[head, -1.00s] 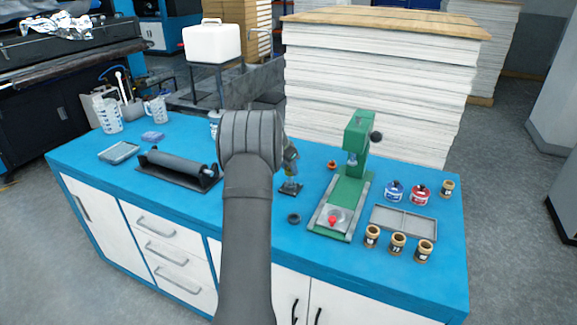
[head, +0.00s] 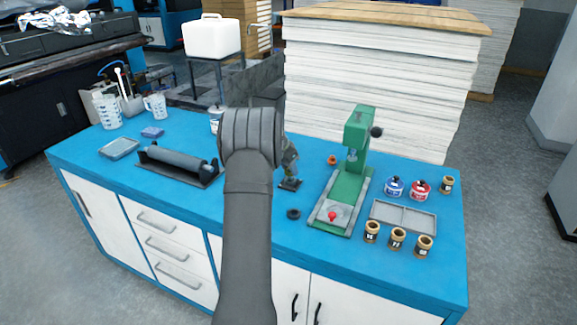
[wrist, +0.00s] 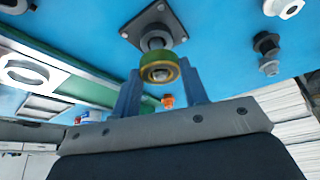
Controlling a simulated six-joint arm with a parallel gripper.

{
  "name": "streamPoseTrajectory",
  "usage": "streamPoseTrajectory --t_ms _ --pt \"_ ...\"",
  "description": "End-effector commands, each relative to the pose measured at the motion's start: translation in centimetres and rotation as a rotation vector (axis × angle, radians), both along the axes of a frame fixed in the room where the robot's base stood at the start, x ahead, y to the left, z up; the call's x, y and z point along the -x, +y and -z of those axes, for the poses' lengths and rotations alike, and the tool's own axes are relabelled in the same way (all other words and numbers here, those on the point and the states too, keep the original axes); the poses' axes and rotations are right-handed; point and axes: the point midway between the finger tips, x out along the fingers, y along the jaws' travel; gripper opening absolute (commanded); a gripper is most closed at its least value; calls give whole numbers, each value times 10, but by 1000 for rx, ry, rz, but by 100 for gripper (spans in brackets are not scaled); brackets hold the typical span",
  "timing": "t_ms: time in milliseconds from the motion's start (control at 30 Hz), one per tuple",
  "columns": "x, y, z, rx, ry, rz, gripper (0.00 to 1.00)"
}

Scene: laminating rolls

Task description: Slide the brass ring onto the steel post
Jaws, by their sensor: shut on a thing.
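In the wrist view my gripper (wrist: 161,92) is shut on the brass ring (wrist: 160,70), one finger on each side. The steel post (wrist: 156,43) stands on a dark square base plate (wrist: 132,24) bolted to the blue bench. The ring lines up with the post, and a grey round end shows inside its opening. I cannot tell how far the ring is around the post. In the head view my gripper (head: 289,165) is just above the base plate (head: 290,185), largely behind my arm. The ring cannot be made out there.
A green press (head: 352,180) stands close to the right of the post. A dark ring-shaped part (head: 293,213) lies in front. Jars (head: 397,239) and a grey tray (head: 404,216) are at the right.

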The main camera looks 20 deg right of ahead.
Motion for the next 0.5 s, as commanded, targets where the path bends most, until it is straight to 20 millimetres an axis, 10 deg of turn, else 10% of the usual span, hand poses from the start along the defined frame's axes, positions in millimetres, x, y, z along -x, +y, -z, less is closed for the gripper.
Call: streamPoseTrajectory --t_ms 500 --pt "0 0 10 0 0 0 14"
